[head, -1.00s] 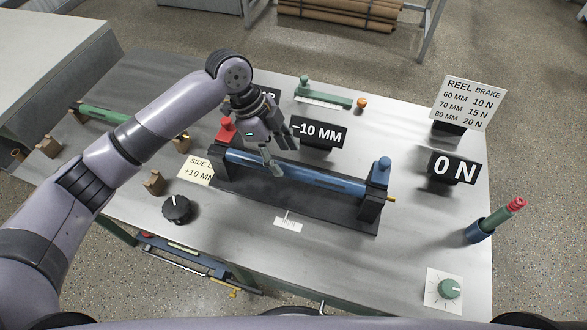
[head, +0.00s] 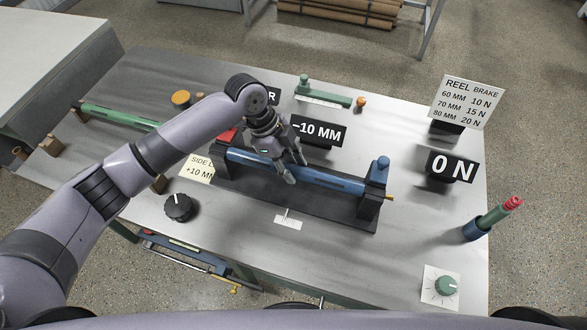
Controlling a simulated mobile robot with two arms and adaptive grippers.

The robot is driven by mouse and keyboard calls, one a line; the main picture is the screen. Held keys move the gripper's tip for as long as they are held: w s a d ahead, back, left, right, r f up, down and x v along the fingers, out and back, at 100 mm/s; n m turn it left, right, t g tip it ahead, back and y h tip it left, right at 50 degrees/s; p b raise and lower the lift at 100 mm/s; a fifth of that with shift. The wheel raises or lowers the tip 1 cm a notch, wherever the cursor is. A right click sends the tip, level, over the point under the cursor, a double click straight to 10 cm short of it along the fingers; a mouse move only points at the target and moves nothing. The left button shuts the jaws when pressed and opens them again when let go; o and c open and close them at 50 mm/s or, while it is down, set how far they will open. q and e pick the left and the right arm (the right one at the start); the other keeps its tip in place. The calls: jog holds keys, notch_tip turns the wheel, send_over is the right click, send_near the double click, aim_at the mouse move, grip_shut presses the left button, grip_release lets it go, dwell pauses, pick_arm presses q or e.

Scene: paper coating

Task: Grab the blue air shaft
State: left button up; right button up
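My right gripper is not in view.
Signs reading −10 MM (head: 318,132) and 0 N (head: 451,165) stand behind and to the right. A black dial (head: 178,207) is at the front left. A green rod (head: 115,116) lies at the left.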

pick_arm(q)
grip_shut()
jog(key=shift+w+r, duration=0.1)
jog(key=shift+r, duration=0.05)
dwell(0.6)
